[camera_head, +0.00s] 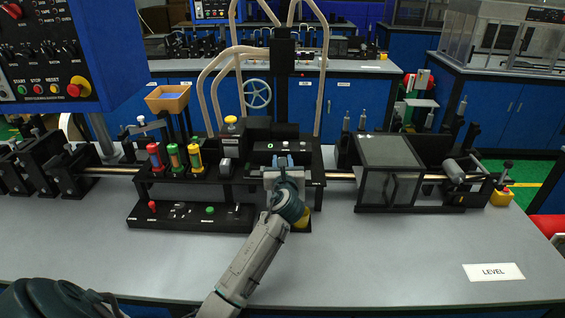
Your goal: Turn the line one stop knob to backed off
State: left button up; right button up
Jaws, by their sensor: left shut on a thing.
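My left arm reaches up from the bottom of the head view. Its gripper (283,168) is at the front of the black machine block (262,133) in the middle of the bench. The gripper is shut on a small part there, which I take to be the line one stop knob. The jaws and wrist hide most of it, so its turned position cannot be read. A yellow part shows just behind my wrist. My right gripper is not in view.
Red, green and yellow cylinders (174,157) stand left of the gripper. A low black panel (190,217) with small controls lies in front of them. A dark clear-sided box (388,170) stands to the right. The grey bench front (390,255) is clear except for a LEVEL card (493,272).

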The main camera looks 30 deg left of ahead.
pick_arm(q)
jog(key=shift+f+n+g+y, duration=0.1)
jog(key=shift+n+g+y, duration=0.2)
jog(key=shift+y, duration=0.1)
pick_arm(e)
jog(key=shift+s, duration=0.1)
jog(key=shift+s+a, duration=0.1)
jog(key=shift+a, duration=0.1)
pick_arm(q)
jog(key=o, duration=0.9)
jog(key=shift+o, duration=0.2)
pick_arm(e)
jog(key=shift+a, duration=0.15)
